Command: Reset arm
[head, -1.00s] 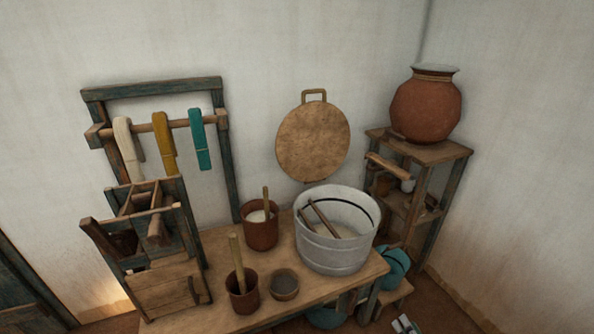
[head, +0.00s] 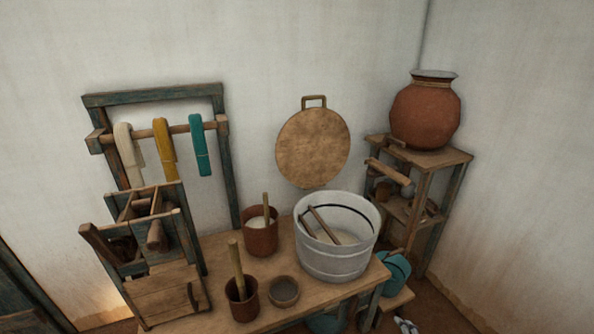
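Neither of my grippers nor my arms shows clearly in the head view. The wooden table (head: 208,318) stands in the lower middle with its vessels on it. A large pale bucket (head: 335,262) on its right end has sticks leaning inside and a pale content. A brown pot (head: 260,240) with a stick and white content stands left of the bucket. A smaller brown pot (head: 242,304) with a stick stands at the front, beside a small bowl (head: 284,291).
A wooden box-like device (head: 165,288) stands at the table's left. Cream, mustard and teal hanks (head: 200,146) hang on a wall rack. A round board (head: 313,148) hangs behind. A clay jar (head: 425,112) tops the corner shelf (head: 445,158). A teal vessel (head: 396,270) sits below.

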